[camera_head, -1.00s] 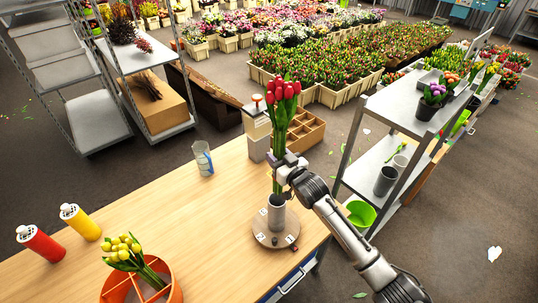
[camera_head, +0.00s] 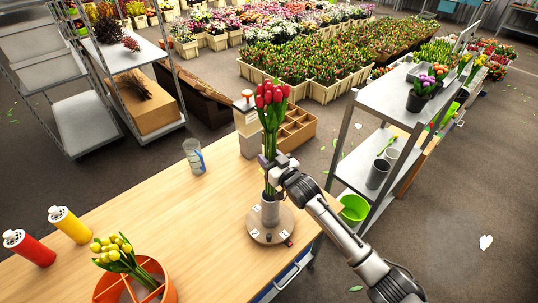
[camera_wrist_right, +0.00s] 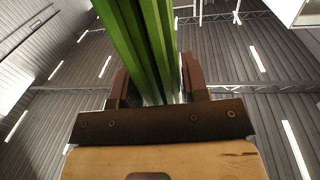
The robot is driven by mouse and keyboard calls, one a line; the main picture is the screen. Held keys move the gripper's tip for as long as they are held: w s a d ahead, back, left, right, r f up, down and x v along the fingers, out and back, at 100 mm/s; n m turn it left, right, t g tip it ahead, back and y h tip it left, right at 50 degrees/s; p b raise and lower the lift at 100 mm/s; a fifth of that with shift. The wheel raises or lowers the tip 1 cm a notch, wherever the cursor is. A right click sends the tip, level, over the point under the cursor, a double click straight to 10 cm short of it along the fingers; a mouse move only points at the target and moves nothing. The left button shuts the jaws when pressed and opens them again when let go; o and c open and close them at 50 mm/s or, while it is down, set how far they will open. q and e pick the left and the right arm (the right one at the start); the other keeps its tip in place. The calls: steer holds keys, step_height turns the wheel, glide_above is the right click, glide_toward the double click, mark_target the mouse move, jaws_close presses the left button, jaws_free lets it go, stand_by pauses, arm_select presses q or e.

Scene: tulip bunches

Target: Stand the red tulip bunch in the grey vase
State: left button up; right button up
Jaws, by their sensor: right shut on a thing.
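The red tulip bunch (camera_head: 271,96) stands nearly upright above the table, red heads at the top and green stems below. My right gripper (camera_head: 272,168) is shut on its stems, just above the grey vase (camera_head: 270,212). The vase stands upright on a round wooden turntable (camera_head: 258,235) near the table's right edge. The lower stems reach down to the vase mouth and appear to be inside it; their ends are hidden. In the right wrist view the green stems (camera_wrist_right: 140,45) run between the two fingers. My left gripper is not in view.
A clear glass (camera_head: 195,158) and a beige dispenser-like box (camera_head: 248,138) stand behind the vase. An orange divided bowl (camera_head: 170,290) with yellow tulips (camera_head: 113,247) and red and yellow bottles (camera_head: 70,225) are at left. A shelf (camera_head: 375,100) stands right. The table middle is clear.

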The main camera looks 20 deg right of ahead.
steer(key=b, duration=0.5)
glide_above(274, 191)
steer(key=w, duration=0.3)
steer(key=f, duration=0.5)
steer(key=a+f, duration=0.1)
steer(key=f, duration=0.2)
steer(key=shift+s+f, duration=0.15)
steer(key=shift+f, duration=0.05)
step_height(274, 191, down, 6)
steer(key=b, duration=0.4)
steer(key=shift+f+b, duration=0.6)
steer(key=shift+f, duration=0.1)
steer(key=o, duration=1.4)
steer(key=shift+f, duration=0.1)
steer(key=o, duration=0.4)
